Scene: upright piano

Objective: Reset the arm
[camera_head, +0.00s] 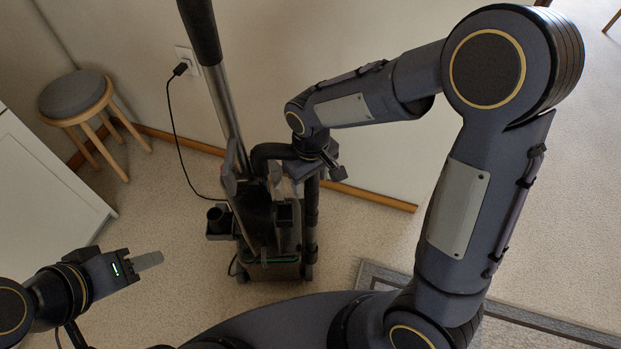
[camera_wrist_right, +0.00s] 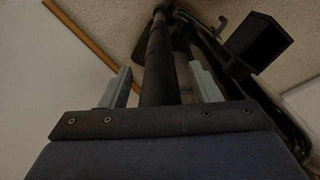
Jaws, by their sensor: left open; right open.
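My right arm reaches from the lower right over to a vacuum cleaner (camera_head: 270,225). Its gripper (camera_head: 322,168) is by the cleaner's dark upright tube, partly hidden by my own wrist. In the right wrist view the two grey fingers (camera_wrist_right: 162,85) stand apart, one on each side of the dark tube (camera_wrist_right: 160,62). A gap shows beside the tube, and I cannot tell whether either finger touches it. My left gripper (camera_head: 150,261) is at the lower left, above the carpet, holding nothing that I can see; its fingers overlap in this view.
The vacuum's handle (camera_head: 203,35) leans up against the wall side. Its cord (camera_head: 177,135) runs to a wall outlet (camera_head: 187,58). A round stool (camera_head: 75,95) and a white cabinet (camera_head: 40,195) stand left. A grey-bordered rug (camera_head: 540,327) lies lower right. Carpet between left gripper and vacuum is clear.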

